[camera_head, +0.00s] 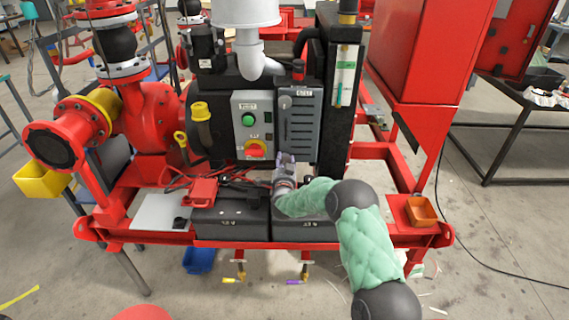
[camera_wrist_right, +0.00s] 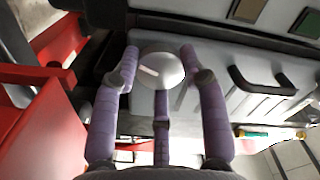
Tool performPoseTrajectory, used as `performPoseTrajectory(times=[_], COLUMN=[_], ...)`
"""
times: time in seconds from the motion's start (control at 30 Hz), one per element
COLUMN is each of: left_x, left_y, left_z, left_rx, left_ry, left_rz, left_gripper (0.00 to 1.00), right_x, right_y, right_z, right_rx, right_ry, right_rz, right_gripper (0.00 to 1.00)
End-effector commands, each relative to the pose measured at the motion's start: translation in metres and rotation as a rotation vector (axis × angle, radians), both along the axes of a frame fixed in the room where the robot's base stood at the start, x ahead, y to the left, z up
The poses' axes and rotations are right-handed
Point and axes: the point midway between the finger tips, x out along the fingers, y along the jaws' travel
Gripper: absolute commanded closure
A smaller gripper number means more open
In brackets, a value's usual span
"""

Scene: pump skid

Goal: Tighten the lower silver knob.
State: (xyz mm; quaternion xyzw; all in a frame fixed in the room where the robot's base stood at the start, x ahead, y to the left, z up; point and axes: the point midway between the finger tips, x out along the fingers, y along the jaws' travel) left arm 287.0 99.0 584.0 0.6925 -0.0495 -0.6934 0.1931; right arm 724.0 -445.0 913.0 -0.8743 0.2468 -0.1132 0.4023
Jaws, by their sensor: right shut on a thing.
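The lower silver knob (camera_wrist_right: 160,70) is a rounded, shiny cap in the right wrist view. The purple fingers of my right gripper (camera_wrist_right: 160,82) stand around it and are shut on it. In the head view my right gripper (camera_head: 286,160) is at the bottom left corner of the grey slotted cover (camera_head: 303,125) and hides the lower knob there. The upper silver knob (camera_head: 285,102) shows uncovered near the cover's upper left. My left gripper is in neither view.
A control box (camera_head: 251,125) with a green button and red switch stands just left of the cover. Black batteries (camera_head: 305,228) lie below my right gripper, with a red clamp (camera_head: 200,191) and cables to the left.

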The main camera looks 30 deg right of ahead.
Motion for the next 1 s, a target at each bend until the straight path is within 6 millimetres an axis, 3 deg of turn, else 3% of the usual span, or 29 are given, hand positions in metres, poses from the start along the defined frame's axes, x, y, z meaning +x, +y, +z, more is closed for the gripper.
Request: performPoseTrajectory(times=[0.4,1.0], left_x=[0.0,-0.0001], left_y=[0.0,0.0], left_z=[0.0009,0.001], left_rx=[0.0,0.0], left_ry=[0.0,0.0], left_rz=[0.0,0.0], left_gripper=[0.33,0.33], right_x=[-0.0004,-0.0002], right_y=[-0.0012,-0.0012], right_z=[0.0,0.0008], right_rx=[-0.193,-0.233], right_ry=[0.12,0.142], right_rz=[-0.003,-0.003], right_gripper=[0.89,0.89])
